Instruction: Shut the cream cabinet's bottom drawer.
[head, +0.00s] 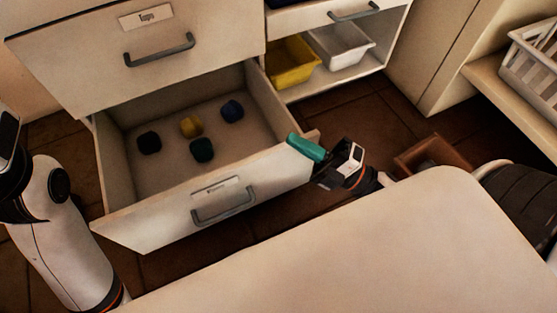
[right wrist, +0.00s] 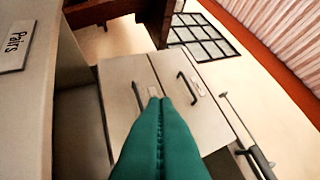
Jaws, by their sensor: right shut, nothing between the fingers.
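The cream cabinet's bottom drawer (head: 150,222) is pulled well out in the head view, with its grey bar handle (head: 224,204) on the front. Several small dark, yellow, green and blue items lie inside it. My right gripper (head: 291,138) has teal fingers, shut and empty, at the right end of the drawer front near its top edge. I cannot tell whether they touch it. The shut fingertips (right wrist: 160,100) also show in the right wrist view. My left arm shows at the left edge of the head view; its fingers are out of view.
The drawer above (head: 80,52) is labelled and hangs over the open one's rear. An open shelf holds a yellow bin (head: 291,62) and a white bin (head: 341,44). A brown box (head: 432,158) is on the right. A white basket (head: 535,65) sits on a shelf.

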